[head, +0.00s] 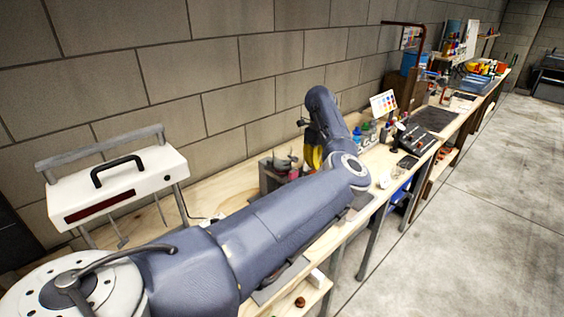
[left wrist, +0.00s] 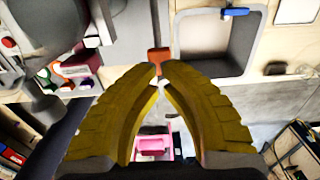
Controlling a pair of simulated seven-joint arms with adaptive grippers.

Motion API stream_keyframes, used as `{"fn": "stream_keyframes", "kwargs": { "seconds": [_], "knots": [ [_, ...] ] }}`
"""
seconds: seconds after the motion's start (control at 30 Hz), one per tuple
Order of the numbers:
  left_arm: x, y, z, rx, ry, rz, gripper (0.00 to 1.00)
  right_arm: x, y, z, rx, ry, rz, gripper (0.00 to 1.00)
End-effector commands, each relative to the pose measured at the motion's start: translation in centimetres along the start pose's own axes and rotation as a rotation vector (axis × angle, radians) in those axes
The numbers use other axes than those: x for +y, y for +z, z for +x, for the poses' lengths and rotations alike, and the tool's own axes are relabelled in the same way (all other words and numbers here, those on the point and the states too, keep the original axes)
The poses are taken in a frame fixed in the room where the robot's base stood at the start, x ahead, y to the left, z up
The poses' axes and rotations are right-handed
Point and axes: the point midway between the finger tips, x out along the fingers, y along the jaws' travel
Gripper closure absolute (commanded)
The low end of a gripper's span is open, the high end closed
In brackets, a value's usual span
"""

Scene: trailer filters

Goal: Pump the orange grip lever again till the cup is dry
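My left gripper (head: 313,158) has yellow fingers and hangs over the workbench, partly hidden behind my left arm in the head view. In the left wrist view its fingertips (left wrist: 160,74) come close together at the end of the orange grip lever (left wrist: 158,56). The lever's orange end shows just past the tips, on a grey bar, and the tips appear closed on it. In the head view the lever is too small or hidden to make out. I cannot pick out the cup or its contents in either view. My right gripper is not in view.
A white case with a black handle (head: 118,171) stands at the left. A grey fixture (head: 272,177) sits beside the gripper. Bottles (head: 369,131) and a colour chart (head: 383,104) are farther right on the bench. A grey basin (left wrist: 243,45) shows in the wrist view. The floor is clear.

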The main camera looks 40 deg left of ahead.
Motion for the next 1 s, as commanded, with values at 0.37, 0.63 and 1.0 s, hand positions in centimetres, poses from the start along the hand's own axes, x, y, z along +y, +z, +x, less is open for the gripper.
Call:
{"fn": "stream_keyframes", "kwargs": {
  "seconds": [0.37, 0.63, 1.0],
  "knots": [
    [0.0, 0.0, 0.9, -0.001, 0.002, 0.000, 1.00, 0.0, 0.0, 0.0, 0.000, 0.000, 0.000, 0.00],
    [0.0, 0.0, 2.2, 0.000, 0.001, 0.001, 1.00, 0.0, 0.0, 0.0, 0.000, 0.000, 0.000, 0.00],
    [0.0, 0.0, 4.0, 0.000, 0.001, 0.000, 1.00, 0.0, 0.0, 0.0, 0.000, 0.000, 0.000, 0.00]
  ]
}}
